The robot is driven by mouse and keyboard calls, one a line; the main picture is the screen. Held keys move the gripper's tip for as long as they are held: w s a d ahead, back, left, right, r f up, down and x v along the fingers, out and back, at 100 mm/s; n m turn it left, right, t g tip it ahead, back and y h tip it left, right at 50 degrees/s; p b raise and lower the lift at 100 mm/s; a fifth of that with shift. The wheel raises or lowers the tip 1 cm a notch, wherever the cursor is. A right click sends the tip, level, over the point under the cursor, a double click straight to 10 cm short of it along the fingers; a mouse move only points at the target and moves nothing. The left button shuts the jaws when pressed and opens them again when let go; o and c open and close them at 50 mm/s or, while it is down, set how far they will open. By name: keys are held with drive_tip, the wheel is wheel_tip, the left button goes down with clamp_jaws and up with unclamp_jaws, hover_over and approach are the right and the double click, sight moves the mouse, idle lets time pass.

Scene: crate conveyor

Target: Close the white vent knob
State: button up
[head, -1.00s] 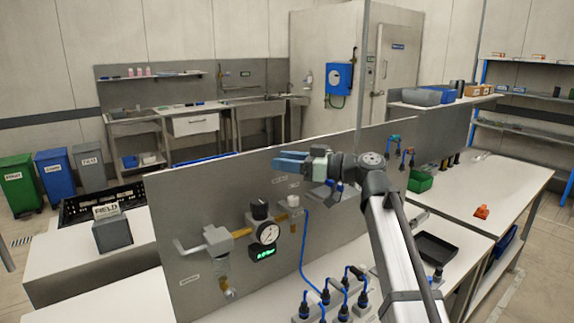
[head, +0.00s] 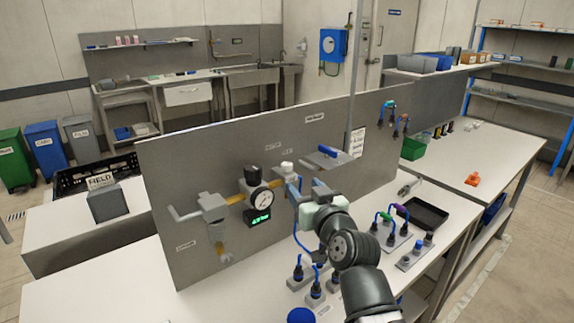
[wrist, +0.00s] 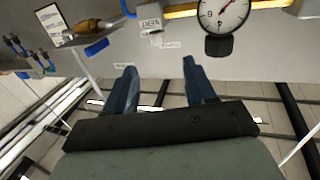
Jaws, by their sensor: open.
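The white vent knob (head: 287,167) sits on the pipework of the upright grey panel, just right of the round gauge (head: 261,198). In the wrist view, which looks upside down, a white block that looks like this knob (wrist: 150,22) lies past the fingertips, between their lines. My gripper (head: 295,190) is beside the knob in the head view, slightly below and right of it. Its two blue fingers are apart with nothing between them in the wrist view (wrist: 160,72). Contact with the knob does not show. The knob's lower part is partly hidden.
Blue-hosed fittings (head: 313,285) stand on the bench below, and a black tray (head: 418,214) lies to the right.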

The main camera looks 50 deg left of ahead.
sight(289, 167)
drive_tip(key=x, duration=1.3)
drive_tip(key=c, duration=0.9)
